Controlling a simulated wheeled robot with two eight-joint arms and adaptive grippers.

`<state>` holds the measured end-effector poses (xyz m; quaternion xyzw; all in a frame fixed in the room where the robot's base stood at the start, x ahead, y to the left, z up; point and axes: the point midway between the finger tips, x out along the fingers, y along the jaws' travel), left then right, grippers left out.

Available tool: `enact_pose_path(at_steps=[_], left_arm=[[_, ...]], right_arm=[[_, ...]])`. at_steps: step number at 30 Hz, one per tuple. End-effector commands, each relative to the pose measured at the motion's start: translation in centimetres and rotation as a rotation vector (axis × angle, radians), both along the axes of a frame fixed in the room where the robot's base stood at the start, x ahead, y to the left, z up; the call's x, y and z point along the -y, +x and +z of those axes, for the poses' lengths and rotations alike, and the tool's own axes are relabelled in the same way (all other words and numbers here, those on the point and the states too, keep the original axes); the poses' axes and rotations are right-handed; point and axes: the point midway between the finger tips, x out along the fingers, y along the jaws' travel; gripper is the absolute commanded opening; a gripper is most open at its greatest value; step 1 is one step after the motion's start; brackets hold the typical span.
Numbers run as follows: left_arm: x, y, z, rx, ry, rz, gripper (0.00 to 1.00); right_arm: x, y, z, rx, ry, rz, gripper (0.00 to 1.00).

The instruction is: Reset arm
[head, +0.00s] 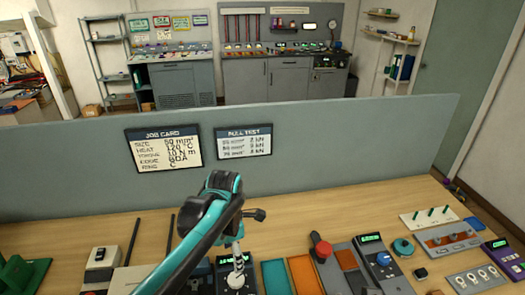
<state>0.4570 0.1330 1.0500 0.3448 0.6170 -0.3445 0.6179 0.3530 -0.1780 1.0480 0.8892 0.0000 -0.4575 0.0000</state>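My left arm (205,235), teal and black, comes in from the bottom left and bends over the middle of the wooden bench. A small dark part at its far end (255,215) looks like part of my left gripper; the fingers are mostly hidden behind the arm, so I cannot tell whether they are open or shut. Below it, a pale twisted piece stands on a grey device with a white dial (236,279); I cannot tell whether the gripper touches it. My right gripper is not in view.
A grey panel (330,150) with a job card (163,148) and a pull test card (243,142) runs behind the bench (345,218). A red-knobbed lever (321,249), a blue-knobbed device (383,262) and green-pegged board (430,216) stand right. The bench's back strip is mostly clear.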

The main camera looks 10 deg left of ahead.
Motion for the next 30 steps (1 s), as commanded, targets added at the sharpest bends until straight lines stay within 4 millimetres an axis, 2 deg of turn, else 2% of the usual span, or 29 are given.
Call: enact_pose_path(at_steps=[5, 8, 13, 21, 25, 30], left_arm=[[-0.6, -1.2, 0.5, 0.053, 0.0, -0.18, 0.64], [-1.2, -2.7, 0.9, 0.126, 0.017, -0.424, 0.64], [-2.4, -5.4, 1.1, 0.265, 0.117, -0.931, 0.64], [-3.9, -9.0, 0.2, 0.382, 0.427, -1.67, 0.64], [-4.3, -9.9, -0.3, 0.381, 0.564, -1.898, 0.64], [-4.6, -10.4, -0.7, 0.368, 0.651, -2.031, 0.64]], right_arm=[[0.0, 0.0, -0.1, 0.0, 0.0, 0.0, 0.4], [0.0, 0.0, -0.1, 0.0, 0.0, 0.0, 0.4], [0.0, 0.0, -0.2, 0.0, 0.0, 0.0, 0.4], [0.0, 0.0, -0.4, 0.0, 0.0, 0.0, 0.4], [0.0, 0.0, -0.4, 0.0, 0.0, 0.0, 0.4], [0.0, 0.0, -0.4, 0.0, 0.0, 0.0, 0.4]])
